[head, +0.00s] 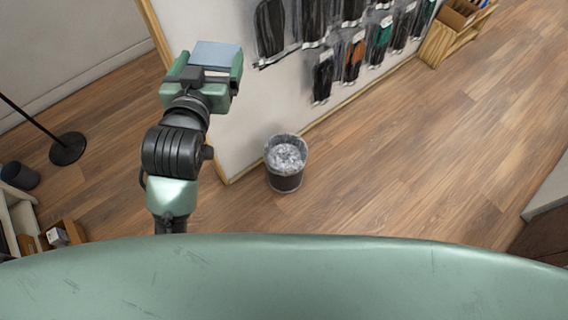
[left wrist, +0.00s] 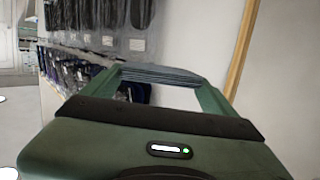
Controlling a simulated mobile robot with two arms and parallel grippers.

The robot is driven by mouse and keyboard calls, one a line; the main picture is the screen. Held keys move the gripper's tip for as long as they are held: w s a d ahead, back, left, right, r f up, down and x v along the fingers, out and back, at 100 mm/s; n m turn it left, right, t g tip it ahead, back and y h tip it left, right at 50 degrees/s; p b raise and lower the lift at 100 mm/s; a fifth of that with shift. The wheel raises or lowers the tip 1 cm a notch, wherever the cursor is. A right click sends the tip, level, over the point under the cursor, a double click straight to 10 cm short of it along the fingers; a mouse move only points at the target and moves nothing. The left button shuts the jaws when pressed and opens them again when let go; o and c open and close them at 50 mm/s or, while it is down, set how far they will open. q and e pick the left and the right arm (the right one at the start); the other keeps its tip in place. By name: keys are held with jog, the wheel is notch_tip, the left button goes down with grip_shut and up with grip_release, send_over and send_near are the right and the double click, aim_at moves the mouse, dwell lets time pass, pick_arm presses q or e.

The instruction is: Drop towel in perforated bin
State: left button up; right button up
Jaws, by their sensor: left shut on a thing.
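My left gripper (head: 210,72) is raised at the upper left of the head view, beside the white display wall. It is shut on a folded blue-grey towel (head: 215,54). The towel's edge also shows between the fingers in the left wrist view (left wrist: 158,75). The dark bin (head: 286,183), with a clear crumpled liner in it, stands on the floor by the wall's near end. The bin is to the right of and below the gripper in the picture, apart from it. Its perforations are too small to make out. My right gripper is out of view.
The display wall (head: 235,125) carries hanging packs (head: 324,76) behind the bin. A black stand base (head: 68,149) and another dark bin (head: 20,176) are at the left. A wooden crate (head: 452,32) stands at the upper right. The wooden floor right of the bin is clear.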

pick_arm(q)
jog(key=shift+d, duration=0.1)
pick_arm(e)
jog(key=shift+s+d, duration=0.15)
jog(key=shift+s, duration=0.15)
